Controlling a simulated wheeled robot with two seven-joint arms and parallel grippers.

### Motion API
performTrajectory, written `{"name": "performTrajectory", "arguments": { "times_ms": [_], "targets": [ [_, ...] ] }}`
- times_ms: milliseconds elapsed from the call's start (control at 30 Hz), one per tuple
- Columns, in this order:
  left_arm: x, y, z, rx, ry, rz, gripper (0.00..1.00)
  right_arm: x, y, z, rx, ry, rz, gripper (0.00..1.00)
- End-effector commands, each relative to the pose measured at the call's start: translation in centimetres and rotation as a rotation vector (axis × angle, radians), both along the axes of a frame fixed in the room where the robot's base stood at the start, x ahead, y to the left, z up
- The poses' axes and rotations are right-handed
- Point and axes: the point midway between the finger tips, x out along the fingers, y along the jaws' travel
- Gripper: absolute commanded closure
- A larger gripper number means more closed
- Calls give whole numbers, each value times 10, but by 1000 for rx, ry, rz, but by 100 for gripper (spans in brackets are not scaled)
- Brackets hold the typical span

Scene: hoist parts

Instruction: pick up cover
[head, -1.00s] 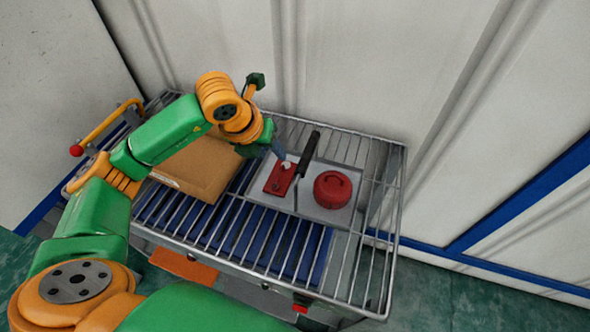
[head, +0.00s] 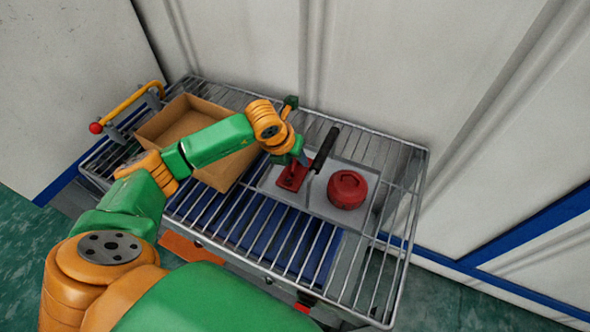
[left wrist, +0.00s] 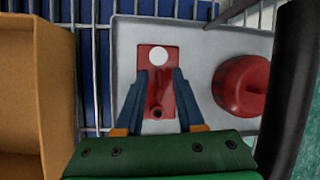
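A flat red plate (head: 292,178) lies on a grey tray in the head view; a round, domed red part (head: 347,189) sits to its right. I cannot tell for certain which one is the cover. In the left wrist view the red plate (left wrist: 148,57) carries a white disc and a small red post with a hole. My left gripper (head: 304,160) is over the plate. In the left wrist view its two fingers (left wrist: 160,72) are apart on either side of the post, with no visible grip. The domed red part (left wrist: 241,86) is right of the fingers. My right gripper is not in view.
The grey tray (head: 318,203) rests on a wire rack (head: 385,290). A black upright handle (head: 326,146) stands close right of my left gripper. An open cardboard box (head: 150,133) is to the left. A wall (head: 400,60) stands behind the rack.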

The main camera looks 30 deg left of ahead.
Motion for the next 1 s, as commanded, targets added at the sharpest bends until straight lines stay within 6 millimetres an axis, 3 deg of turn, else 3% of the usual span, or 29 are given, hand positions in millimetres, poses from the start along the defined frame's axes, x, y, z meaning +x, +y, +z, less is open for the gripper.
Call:
{"name": "performTrajectory", "arguments": {
  "times_ms": [33, 100, 133, 1000],
  "targets": [
    [0, 0, 0, 0, 0, 0, 80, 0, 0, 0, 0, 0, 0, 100],
    [0, 0, 0, 0, 0, 0, 98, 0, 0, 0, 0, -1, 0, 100],
    [0, 0, 0, 0, 0, 0, 100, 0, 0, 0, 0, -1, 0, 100],
    [0, 0, 0, 0, 0, 1, 100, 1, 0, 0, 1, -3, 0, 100]
  ]
}}
